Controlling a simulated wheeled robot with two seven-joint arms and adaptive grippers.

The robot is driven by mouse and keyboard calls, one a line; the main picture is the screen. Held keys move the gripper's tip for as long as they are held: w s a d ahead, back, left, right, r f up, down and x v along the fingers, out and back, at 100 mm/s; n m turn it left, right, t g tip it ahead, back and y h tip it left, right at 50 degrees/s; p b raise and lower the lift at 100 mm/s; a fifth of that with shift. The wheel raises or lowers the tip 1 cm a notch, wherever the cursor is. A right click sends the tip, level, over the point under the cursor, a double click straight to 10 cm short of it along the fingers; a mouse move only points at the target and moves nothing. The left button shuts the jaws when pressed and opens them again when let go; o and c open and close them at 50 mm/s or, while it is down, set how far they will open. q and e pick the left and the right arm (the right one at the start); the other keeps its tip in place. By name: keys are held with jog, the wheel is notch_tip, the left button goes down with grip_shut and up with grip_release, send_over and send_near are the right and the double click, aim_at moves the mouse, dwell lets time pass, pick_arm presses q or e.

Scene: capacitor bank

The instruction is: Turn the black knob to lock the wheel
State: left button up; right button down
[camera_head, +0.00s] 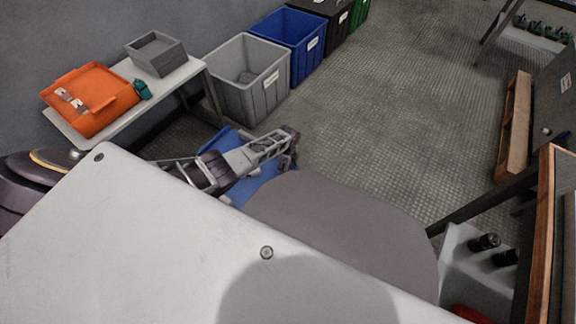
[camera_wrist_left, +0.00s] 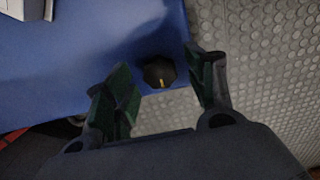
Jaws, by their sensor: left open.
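The black knob (camera_wrist_left: 159,72) has a short yellow mark and sits at the edge of a blue surface (camera_wrist_left: 90,60) in the left wrist view. My left gripper (camera_wrist_left: 161,66) is open, with one green-padded finger on each side of the knob. Gaps show between the knob and both fingers; I cannot tell their depth relative to it. In the head view my left arm reaches over the blue thing (camera_head: 262,187), and the knob is hidden there. No wheel can be made out. My right gripper is not in view.
A large pale panel (camera_head: 130,230) fills the head view's foreground. A table (camera_head: 190,72) with an orange bin (camera_head: 92,95) and grey box (camera_head: 156,53) stands left, beside grey (camera_head: 247,85) and blue (camera_head: 290,42) bins. A wooden pallet (camera_head: 515,125) is right. The middle floor is clear.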

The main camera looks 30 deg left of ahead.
pick_arm(q)
jog(key=shift+r, duration=0.3)
jog(key=shift+r, duration=0.85)
notch_tip(320, 180, up, 10)
jog(key=shift+f, duration=0.15)
dwell(0.3)
jog(key=shift+s, duration=0.1)
dwell(0.6)
